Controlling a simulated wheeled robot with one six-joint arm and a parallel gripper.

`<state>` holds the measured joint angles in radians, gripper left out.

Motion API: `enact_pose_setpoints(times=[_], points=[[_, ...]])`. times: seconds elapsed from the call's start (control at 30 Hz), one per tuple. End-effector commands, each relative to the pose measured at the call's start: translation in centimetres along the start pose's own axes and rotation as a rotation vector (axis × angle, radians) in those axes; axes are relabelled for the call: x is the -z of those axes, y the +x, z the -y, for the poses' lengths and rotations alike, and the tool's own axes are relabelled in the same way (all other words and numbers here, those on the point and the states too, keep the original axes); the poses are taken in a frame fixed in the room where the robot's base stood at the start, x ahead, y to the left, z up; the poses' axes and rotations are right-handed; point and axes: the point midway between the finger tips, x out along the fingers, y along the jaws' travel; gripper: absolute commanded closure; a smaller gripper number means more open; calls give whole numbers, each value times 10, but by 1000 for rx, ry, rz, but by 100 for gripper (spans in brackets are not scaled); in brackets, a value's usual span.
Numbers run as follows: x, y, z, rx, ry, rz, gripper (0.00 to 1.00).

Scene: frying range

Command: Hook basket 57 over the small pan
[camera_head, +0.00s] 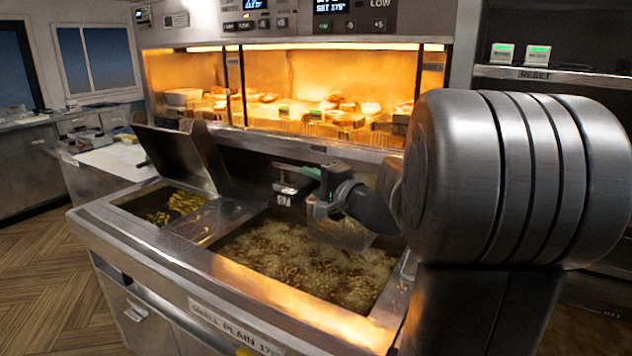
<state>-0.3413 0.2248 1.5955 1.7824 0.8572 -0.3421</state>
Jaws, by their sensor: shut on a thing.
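My gripper (326,186) is at the back of the right-hand pan (205,245), shut on the green handle of a wire basket (345,234). The basket hangs below the gripper over the right part of this pan, which holds bubbling oil. I cannot tell whether the basket touches the oil or a rail. A white tag (285,200) left of the gripper ends in a 7; its first digit is unclear. My wrist hides part of the basket.
A left-hand pan (125,205) holds yellow pieces, with a raised metal lid (178,155) behind it. A lit warming cabinet (300,85) with food stands behind the fryer. My arm blocks the right side. Open floor (40,270) lies at left.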

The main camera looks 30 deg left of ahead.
Motion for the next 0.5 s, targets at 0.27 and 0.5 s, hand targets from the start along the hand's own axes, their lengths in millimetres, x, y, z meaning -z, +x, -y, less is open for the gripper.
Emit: enact_pose_setpoints(times=[0.27, 0.5], points=[[-22, -7, 0, 3, -4, 2, 100], [-41, -13, 0, 2, -2, 3, 100]])
